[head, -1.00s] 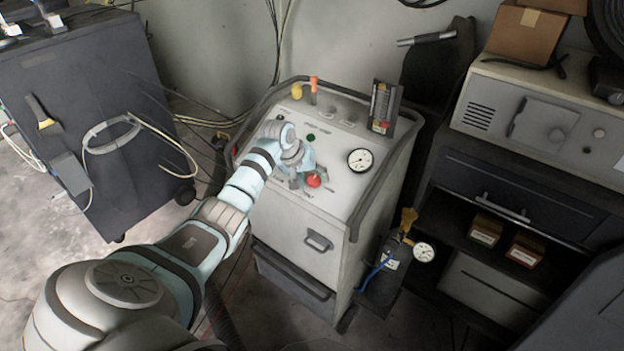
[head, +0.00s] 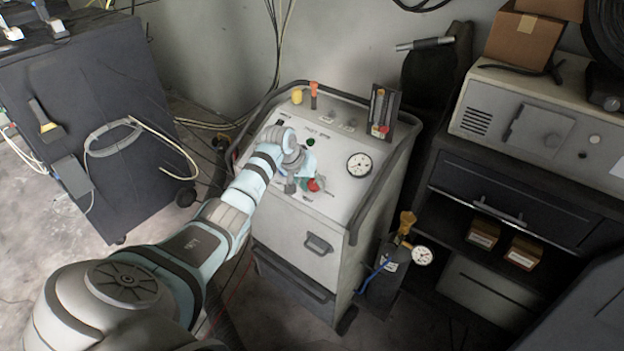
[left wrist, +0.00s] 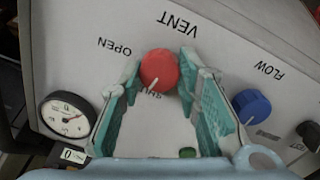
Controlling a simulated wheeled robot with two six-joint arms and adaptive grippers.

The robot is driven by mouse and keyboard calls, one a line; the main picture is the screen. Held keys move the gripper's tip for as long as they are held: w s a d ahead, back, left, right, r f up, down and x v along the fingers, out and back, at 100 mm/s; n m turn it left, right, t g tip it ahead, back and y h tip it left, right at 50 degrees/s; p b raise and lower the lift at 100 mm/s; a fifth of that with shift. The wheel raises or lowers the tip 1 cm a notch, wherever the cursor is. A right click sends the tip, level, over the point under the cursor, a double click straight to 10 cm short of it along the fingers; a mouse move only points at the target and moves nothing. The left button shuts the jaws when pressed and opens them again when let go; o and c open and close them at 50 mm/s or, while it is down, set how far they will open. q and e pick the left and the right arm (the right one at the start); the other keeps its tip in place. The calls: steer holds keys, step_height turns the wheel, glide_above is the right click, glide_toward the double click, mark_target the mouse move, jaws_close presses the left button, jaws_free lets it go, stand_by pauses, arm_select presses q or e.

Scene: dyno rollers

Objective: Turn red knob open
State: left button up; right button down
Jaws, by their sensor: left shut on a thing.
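The red knob (head: 314,185) is on the light grey sloping panel of the cart (head: 335,205). The red knob (left wrist: 160,68) also shows in the left wrist view, below the word VENT, with OPEN to its left and a partly hidden label below it. A pale pointer line shows on its lower part. My left gripper (left wrist: 159,66) is shut on the knob, with one teal finger on each side. In the head view my left gripper (head: 304,182) partly covers the panel around the knob. My right gripper is in neither view.
A blue FLOW knob (left wrist: 251,106) stands close to the right finger in the wrist view. A round gauge (left wrist: 68,115) is at the left there. A dark rail (head: 385,190) edges the cart. A dark cabinet (head: 100,120) stands left, a workbench (head: 500,190) right.

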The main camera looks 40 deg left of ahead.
arm_select(q)
steer(key=m+p, duration=0.1)
steer(key=m, duration=0.1)
steer(key=shift+r+m, duration=0.15)
steer(key=shift+m, duration=0.15)
steer(key=m+p, duration=0.1)
steer(key=m, duration=0.3)
steer(key=shift+p, duration=0.4)
steer(key=m, duration=0.4)
steer(key=shift+d+m+g+p, duration=0.1)
steer(key=shift+m+g+p, duration=0.2)
steer(key=shift+m+p, duration=0.1)
steer(key=shift+m+y, duration=0.3)
steer(key=shift+m, duration=1.7)
steer(key=o, duration=1.1)
steer(key=shift+o, duration=0.2)
